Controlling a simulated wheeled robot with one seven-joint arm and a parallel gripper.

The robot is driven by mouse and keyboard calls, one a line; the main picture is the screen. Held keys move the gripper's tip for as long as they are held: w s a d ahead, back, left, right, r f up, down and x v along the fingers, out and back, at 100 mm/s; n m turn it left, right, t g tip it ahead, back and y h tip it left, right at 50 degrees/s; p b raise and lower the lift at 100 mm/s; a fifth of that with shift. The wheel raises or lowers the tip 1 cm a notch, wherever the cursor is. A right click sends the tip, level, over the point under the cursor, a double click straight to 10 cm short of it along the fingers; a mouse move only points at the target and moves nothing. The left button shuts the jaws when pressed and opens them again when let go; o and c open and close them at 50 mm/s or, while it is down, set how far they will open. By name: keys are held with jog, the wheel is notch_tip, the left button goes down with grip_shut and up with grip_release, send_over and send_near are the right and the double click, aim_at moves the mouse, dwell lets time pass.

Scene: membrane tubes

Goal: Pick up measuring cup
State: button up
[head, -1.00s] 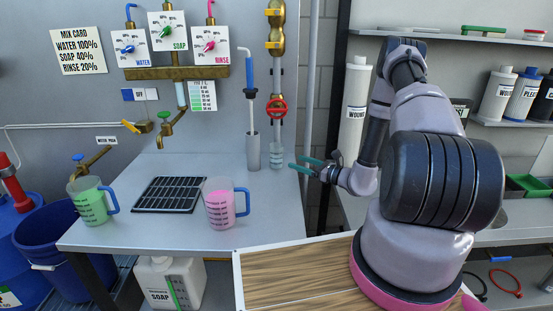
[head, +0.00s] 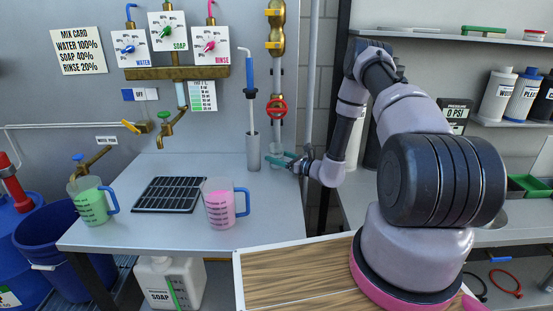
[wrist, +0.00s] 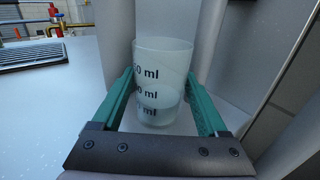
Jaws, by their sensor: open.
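A small frosted measuring cup (wrist: 160,65) with black ml marks stands upright on the grey counter in the wrist view. It holds a little pale liquid or has a tinted lower part; I cannot tell which. My gripper (wrist: 160,88) is open, with a teal finger on each side of the cup. The left finger looks very close to the cup wall, but contact is unclear. In the head view my gripper (head: 271,159) is at the counter's right end, and its fingers partly hide the cup.
A grey cylinder (head: 253,152) holding a blue-handled tool stands just left of my gripper. A jug of pink liquid (head: 219,207), a black grid tray (head: 169,195) and a jug of green liquid (head: 89,205) are farther left. The counter's front middle (head: 180,235) is clear.

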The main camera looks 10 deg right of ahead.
jog(key=c, duration=1.2)
jog(key=shift+r, duration=0.2)
